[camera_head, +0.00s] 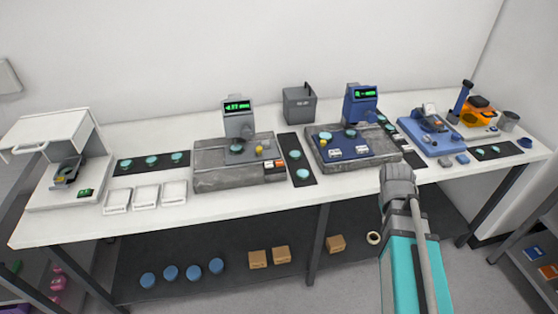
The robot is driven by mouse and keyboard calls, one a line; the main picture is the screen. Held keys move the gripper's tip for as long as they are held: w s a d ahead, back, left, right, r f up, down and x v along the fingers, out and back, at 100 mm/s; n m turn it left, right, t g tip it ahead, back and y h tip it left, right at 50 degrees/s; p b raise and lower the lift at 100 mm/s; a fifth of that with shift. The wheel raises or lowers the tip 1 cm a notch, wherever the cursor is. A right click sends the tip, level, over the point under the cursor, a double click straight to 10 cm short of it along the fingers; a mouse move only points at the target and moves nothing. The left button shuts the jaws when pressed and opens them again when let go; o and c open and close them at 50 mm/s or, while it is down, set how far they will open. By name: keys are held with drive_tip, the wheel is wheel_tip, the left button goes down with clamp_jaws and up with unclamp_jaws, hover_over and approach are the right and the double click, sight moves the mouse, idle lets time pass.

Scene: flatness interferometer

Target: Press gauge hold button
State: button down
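Two gauges with lit green displays stand on the bench. The grey gauge (238,118) is on a stone slab at the middle, with a teal disc under it. The blue gauge (360,105) is on a second slab to its right. A hold button cannot be made out on either; the details are too small. My gripper (398,174) is at the bench's front edge in the picture, right of and below the blue gauge. I see it from behind, its fingers are hidden, and nothing shows in it.
The left stone slab (210,180) and right stone slab (375,158) carry small blocks. A grey box (299,106) stands between the gauges at the back. A white hooded instrument (50,135) is at far left, a blue instrument (430,130) at right. White trays (145,195) line the front.

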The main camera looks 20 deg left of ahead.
drive_tip(key=w+a+r+n+t+h+p, duration=0.1)
drive_tip(key=w+a+r+n+p, duration=0.15)
drive_tip(key=w+a+n, duration=0.35)
wheel_tip(320, 180, up, 11)
drive_tip(key=n+t+h+p, duration=0.1)
drive_tip(key=n+t+p, duration=0.45)
drive_tip(key=n, duration=0.65)
hover_over(282, 160)
drive_tip(key=s, duration=0.2)
drive_tip(key=shift+w+a+f+t+b, duration=0.1)
drive_tip(key=shift+a+t+b, duration=0.2)
drive_tip(key=shift+a+t, duration=0.15)
drive_tip(key=shift+d+f, duration=0.1)
wheel_tip(282, 160, down, 9)
drive_tip(key=b, duration=0.8)
drive_tip(key=shift+r+b, duration=0.2)
drive_tip(key=shift+b, duration=0.2)
drive_tip(key=shift+f+b, duration=0.9)
drive_tip(key=shift+r, duration=0.2)
drive_tip(key=shift+r+p, duration=0.75)
drive_tip(key=shift+p, duration=0.2)
